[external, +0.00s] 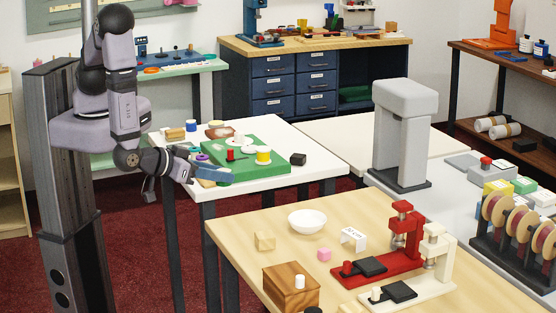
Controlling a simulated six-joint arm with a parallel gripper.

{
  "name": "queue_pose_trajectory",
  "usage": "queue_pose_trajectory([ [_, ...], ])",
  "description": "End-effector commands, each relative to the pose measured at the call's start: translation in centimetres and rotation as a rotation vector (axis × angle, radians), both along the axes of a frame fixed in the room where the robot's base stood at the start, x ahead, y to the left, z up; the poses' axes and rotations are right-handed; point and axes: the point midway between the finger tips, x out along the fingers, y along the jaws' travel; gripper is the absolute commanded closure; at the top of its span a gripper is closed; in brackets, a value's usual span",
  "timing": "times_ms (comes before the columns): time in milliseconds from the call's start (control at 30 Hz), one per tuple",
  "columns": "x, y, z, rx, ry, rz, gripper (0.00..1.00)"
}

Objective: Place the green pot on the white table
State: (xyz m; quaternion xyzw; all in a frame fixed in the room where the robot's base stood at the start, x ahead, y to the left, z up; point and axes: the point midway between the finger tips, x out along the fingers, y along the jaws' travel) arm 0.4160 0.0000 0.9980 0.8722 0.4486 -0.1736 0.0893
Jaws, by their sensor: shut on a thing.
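The white table (310,145) stands left of centre, with a large green board (265,170) on it. My gripper (190,172) is low at the table's left front edge, beside the board. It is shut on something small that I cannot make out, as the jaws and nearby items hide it. I cannot pick out the green pot for sure. A blue piece (213,174) lies just right of the jaws, at the board's corner. I cannot tell whether it touches them.
On the board are a yellow-and-white pot (263,155), a red piece (231,155) and a purple ring (202,157). A black block (298,159) is to the right. A wooden table (235,220) stands in front.

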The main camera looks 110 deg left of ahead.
Motion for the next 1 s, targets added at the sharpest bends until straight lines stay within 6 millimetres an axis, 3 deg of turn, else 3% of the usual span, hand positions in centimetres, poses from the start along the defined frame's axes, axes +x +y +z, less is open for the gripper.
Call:
queue_pose_trajectory([
  [67,0.0,0.0,-1.1,0.000,0.000,0.000,0.96],
  [467,0.1,0.0,-1.2,0.000,0.000,0.000,0.96],
  [633,1.2,-0.4,-2.5,-0.001,-0.001,-0.001,0.96],
  [767,3.2,-0.9,-4.4,-0.003,-0.004,-0.002,0.96],
  [1000,10.0,-1.7,-8.2,-0.003,-0.008,-0.026,0.96],
])
